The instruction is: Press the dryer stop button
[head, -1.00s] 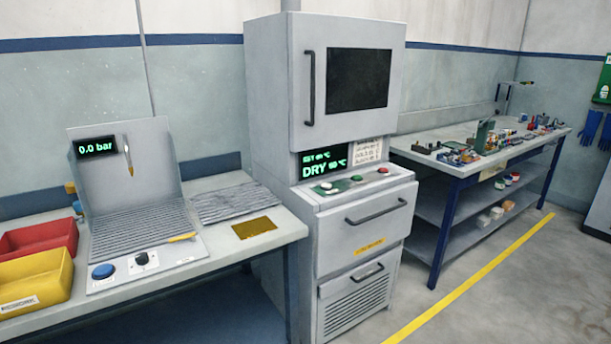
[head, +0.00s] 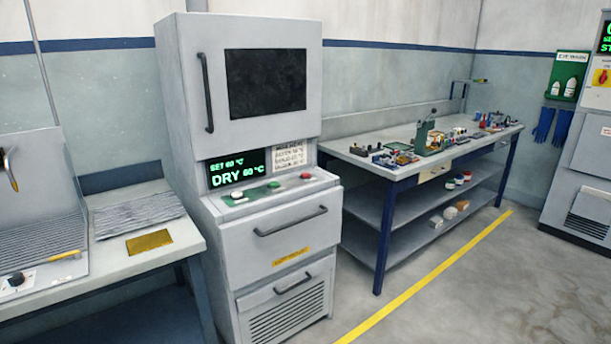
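The dryer (head: 250,150) is a tall grey cabinet near the middle of the head view, with its windowed upper door shut. Its display (head: 236,168) reads "SET 60 °C" and "DRY 60 °C" in green. On the ledge below are a red button (head: 305,176), a green button (head: 273,185) and a pale knob or button (head: 237,195) at the left. The red button sits at the right end; I cannot read any label on it. My gripper is not in view.
A bench (head: 150,262) with a ribbed mat and brass plate stands left of the dryer. A cluttered blue-legged workbench (head: 360,173) stands to the right. A yellow floor line (head: 425,275) runs past open floor. Another cabinet (head: 590,170) is at the far right.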

